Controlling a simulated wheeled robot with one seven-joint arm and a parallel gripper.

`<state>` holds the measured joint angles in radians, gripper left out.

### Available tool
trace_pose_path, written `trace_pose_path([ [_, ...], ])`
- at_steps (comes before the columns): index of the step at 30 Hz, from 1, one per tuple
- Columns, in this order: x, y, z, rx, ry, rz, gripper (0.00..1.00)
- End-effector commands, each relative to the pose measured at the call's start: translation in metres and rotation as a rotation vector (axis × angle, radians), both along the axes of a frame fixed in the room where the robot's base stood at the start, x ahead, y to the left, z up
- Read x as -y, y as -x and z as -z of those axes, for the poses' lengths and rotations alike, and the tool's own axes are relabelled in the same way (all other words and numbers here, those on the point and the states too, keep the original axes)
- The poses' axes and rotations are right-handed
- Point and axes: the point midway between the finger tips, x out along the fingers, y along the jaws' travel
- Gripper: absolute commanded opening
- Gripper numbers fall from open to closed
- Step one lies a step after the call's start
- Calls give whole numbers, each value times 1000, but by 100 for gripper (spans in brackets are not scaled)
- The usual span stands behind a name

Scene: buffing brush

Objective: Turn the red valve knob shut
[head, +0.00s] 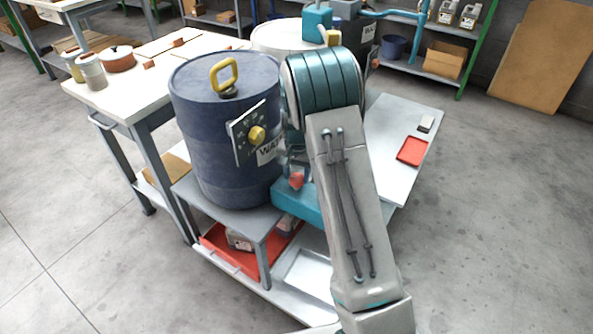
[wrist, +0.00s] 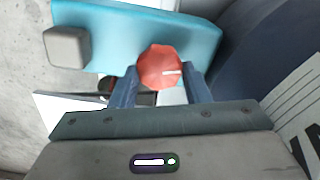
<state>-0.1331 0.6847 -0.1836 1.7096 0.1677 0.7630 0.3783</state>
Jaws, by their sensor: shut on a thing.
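The red valve knob (wrist: 161,67) is a faceted knob with a pale line marked on its face, in the upper middle of the wrist view. It sits in front of a teal block (wrist: 205,35). My gripper (wrist: 160,84) has its two blue fingers on either side of the knob, shut on it. In the head view the red knob (head: 296,181) shows low beside the blue drum, partly covered by my arm. The teal block (head: 312,204) shows below it there. My gripper is mostly hidden behind my arm in the head view.
A grey board with a red tray (head: 412,151) lies to the right. Open floor lies in front.

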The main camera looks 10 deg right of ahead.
Motion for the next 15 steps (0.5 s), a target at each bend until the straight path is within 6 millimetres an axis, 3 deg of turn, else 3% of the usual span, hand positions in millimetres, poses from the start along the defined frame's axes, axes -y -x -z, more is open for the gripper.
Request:
trace_pose_path([
  [15,0,0,-1,1,0,264,20],
])
